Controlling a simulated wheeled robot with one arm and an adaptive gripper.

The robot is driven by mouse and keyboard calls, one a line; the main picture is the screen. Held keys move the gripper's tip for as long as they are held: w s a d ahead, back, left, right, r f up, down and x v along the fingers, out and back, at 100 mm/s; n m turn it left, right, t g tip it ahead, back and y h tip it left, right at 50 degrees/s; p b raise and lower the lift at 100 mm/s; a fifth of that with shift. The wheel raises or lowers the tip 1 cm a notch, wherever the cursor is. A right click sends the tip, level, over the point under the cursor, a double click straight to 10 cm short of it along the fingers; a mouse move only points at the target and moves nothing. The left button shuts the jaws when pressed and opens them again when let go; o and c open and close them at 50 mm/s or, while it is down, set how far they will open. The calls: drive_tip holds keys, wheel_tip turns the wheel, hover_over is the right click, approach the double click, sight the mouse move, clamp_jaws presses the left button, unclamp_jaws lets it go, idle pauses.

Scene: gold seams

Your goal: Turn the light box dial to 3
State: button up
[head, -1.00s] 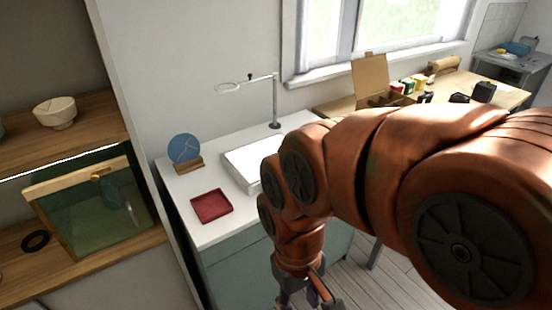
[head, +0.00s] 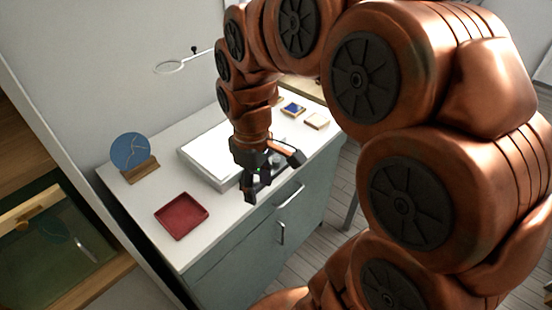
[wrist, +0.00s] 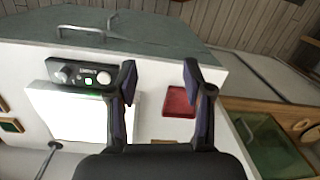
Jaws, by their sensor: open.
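The light box (head: 200,157) lies on the white counter, partly behind my gripper in the head view. In the wrist view its bright white panel (wrist: 75,116) shows, with a black control strip (wrist: 82,70) along one edge. The strip has a knob (wrist: 64,74) at its left end, a lit green button (wrist: 88,82) and another round knob (wrist: 103,77) near my left finger. The dial's markings are too small to read. My gripper (head: 274,178) is open and empty above the counter's front edge; its fingers (wrist: 160,76) are apart, to the right of the strip in the wrist view.
A red tray (head: 181,215) lies left of the light box. A blue disc (head: 131,151) on a wooden stand is behind it. A magnifier arm (head: 172,67) reaches over the back. Small tiles (head: 293,109) lie at the right. A glass-fronted cabinet (head: 60,235) stands left.

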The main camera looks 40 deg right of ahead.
drive_tip(key=w+d+f+n+b, duration=0.1)
drive_tip(key=w+d+f+n, duration=0.2)
drive_tip(key=w+d, duration=0.55)
drive_tip(key=n+t+b, duration=0.1)
drive_tip(key=n, duration=0.1)
hover_over(276, 160)
wheel_tip(276, 160, down, 4)
drive_tip(key=shift+r, duration=0.2)
drive_tip(key=shift+n, duration=0.3)
drive_tip(key=shift+f+p, duration=0.75)
drive_tip(key=shift+f, duration=3.15)
clamp_jaws()
